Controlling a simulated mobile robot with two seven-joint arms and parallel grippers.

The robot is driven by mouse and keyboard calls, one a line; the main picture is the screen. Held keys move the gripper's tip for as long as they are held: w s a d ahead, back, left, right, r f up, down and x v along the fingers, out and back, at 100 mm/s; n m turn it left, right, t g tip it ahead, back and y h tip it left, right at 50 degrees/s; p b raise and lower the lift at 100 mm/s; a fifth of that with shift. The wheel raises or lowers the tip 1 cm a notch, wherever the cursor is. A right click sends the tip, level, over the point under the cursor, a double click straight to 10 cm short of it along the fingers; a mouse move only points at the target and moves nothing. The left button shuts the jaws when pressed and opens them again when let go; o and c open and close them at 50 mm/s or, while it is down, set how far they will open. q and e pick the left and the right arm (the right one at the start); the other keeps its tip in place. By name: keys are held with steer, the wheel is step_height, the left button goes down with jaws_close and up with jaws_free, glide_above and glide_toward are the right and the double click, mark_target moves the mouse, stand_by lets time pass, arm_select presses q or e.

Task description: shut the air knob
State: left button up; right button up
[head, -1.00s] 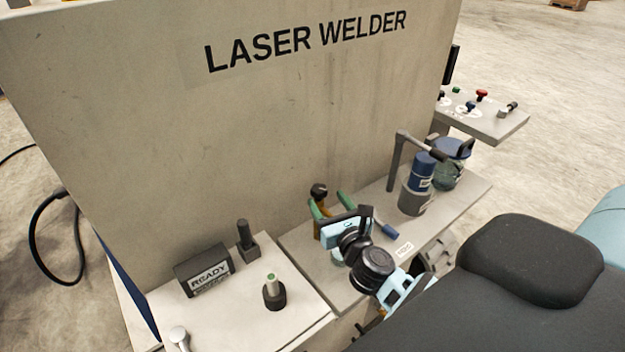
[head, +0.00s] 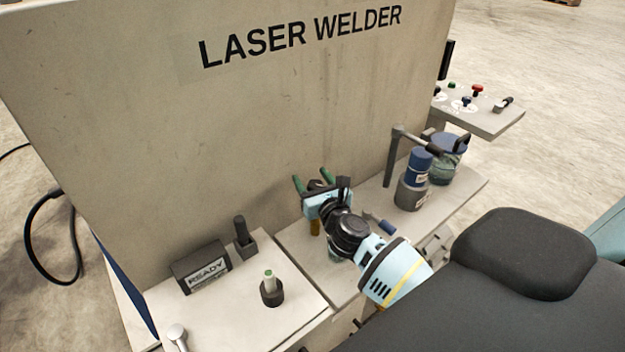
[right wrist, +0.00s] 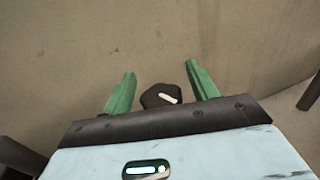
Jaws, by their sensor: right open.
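The air knob (right wrist: 162,97) is a dark knob with a white mark on top, seen in the right wrist view. It sits between the two green fingers of my right gripper (right wrist: 161,75), which is open with gaps on both sides of the knob. In the head view my right gripper (head: 312,181) is over the shelf close to the welder's face. There its body hides the knob, and only a bit of brass stem (head: 315,228) shows below. My left gripper is not in view.
The laser welder panel (head: 290,110) rises just behind the gripper. To the right on the shelf are a blue-and-grey canister (head: 414,185) and a jar (head: 447,165). To the left are a READY sign (head: 203,268), a dark block (head: 243,240) and a green-tipped post (head: 270,290).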

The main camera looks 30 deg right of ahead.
steer(key=c, duration=1)
